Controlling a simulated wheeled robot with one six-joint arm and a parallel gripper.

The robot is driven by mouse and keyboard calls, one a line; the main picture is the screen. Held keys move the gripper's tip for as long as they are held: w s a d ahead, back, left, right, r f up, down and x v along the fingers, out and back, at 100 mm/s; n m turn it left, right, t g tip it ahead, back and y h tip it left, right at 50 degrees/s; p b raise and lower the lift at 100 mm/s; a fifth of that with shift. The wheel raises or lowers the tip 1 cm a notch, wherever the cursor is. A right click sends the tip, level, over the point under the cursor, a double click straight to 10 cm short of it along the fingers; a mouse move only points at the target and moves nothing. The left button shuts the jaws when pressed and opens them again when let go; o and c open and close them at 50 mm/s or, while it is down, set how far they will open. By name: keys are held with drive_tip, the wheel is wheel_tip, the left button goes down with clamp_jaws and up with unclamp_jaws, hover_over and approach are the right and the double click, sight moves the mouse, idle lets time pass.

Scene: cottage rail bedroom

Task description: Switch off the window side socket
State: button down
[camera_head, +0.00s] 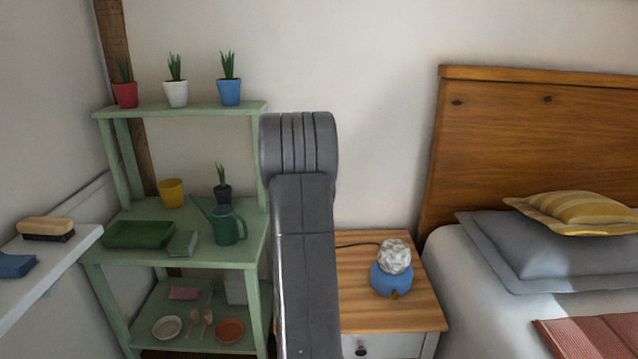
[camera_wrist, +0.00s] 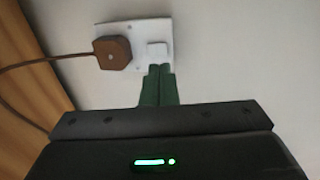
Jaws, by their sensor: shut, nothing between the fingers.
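The white socket plate (camera_wrist: 140,28) is on the pale wall at the top of the wrist view. A brown plug (camera_wrist: 112,53) sits in its left part, with a brown cable running off to the left. A small white raised piece (camera_wrist: 157,50), which looks like the switch, is on the plate's right part. My gripper (camera_wrist: 158,68) has its green fingers shut and empty. The fingertips are just below this white piece; I cannot tell if they touch it. In the head view the socket does not show, and my grey arm covers part of the wall.
A wooden nightstand (camera_head: 412,309) holds a lamp with a blue base (camera_head: 391,280), its cable running left behind my arm. The bed (camera_head: 485,322) stands to the right. A green shelf (camera_head: 182,108) with pots and a watering can (camera_head: 229,228) stands close on the left.

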drive_tip(key=s+r, duration=0.4)
drive_tip(key=s, duration=0.4)
drive_tip(key=shift+w+f, duration=0.1)
drive_tip(key=shift+w, duration=0.05)
